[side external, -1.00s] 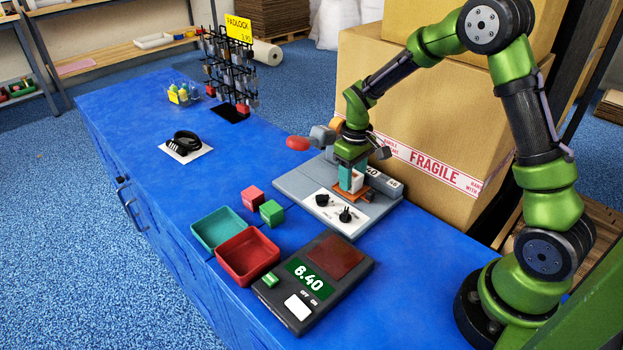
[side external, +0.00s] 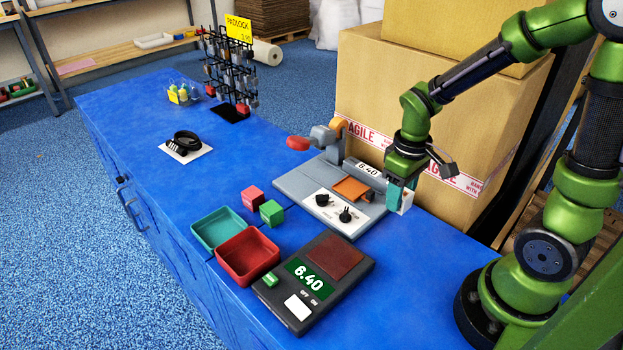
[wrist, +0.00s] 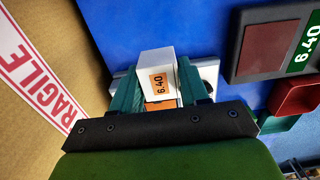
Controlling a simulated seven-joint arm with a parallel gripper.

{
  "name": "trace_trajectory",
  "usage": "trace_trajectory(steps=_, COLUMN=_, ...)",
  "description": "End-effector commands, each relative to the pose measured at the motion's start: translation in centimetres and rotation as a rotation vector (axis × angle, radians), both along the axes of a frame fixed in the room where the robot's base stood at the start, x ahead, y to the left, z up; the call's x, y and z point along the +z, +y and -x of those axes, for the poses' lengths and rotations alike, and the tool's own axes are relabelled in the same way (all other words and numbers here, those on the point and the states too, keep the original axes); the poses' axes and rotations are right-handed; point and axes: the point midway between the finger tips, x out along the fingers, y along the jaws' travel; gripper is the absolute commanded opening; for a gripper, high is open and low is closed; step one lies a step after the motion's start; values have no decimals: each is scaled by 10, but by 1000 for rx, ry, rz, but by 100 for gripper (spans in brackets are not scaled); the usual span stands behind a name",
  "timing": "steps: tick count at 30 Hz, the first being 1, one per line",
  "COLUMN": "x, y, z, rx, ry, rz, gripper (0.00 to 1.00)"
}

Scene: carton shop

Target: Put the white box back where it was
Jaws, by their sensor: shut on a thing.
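The white box (wrist: 157,64) is between the teal fingers of my gripper (wrist: 160,88) in the wrist view, with an orange label reading 6.40 on it. In the side view my gripper (side external: 401,192) points down beside the right edge of the grey labelling machine (side external: 290,184). A sliver of the white box (side external: 407,202) shows there at the fingers. The fingers hide the rest, and I cannot tell whether its bottom touches the blue counter (side external: 440,242). The machine's orange plate (side external: 351,188) is bare.
A black scale (side external: 345,262) stands at the front. Red (side external: 247,254) and teal (side external: 219,228) trays and red (side external: 253,195) and green (side external: 271,212) cubes lie left of it. A large carton (side external: 455,110) stands close behind my gripper. A padlock rack (side external: 230,68) stands far back.

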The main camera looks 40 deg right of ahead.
Motion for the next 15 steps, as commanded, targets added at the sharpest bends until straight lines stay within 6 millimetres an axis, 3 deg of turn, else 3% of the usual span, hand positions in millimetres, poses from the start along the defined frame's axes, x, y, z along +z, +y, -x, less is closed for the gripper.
trace_trajectory(steps=5, x=-1, y=16, z=12, rx=54, ry=7, rz=-1, gripper=9)
trace_trajectory(steps=10, x=-9, y=62, z=11, rx=171, ry=22, rz=0, gripper=9)
trace_trajectory(steps=15, x=-18, y=111, z=13, rx=166, ry=22, rz=3, gripper=9)
